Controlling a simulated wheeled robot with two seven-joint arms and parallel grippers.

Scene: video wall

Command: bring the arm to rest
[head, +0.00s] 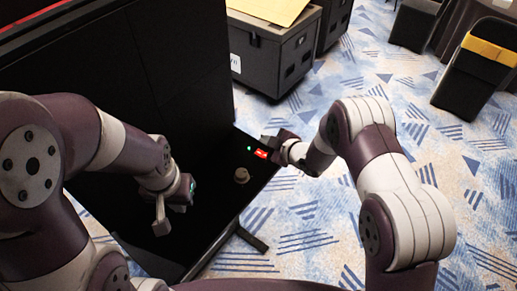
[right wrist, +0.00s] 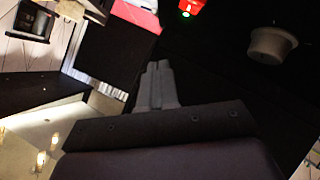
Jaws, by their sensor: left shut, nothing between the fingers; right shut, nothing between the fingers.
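My left gripper (head: 160,216) is shut and empty, over the black ledge at the foot of the dark panel wall. My right gripper (head: 268,141) is over the ledge's right edge, near a small red part (head: 261,154) with a green light beside it. In the right wrist view the pale fingers (right wrist: 158,84) are together with nothing between them. A grey round knob (head: 241,175) stands on the ledge between the two grippers. The knob (right wrist: 272,45) and the red part (right wrist: 192,8) also show in the right wrist view, apart from the fingers.
The tall black panel wall (head: 150,65) rises behind the ledge (head: 205,225). A black case (head: 270,55) with a yellowish sheet on top stands at the back. Blue patterned carpet (head: 310,225) lies open at right.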

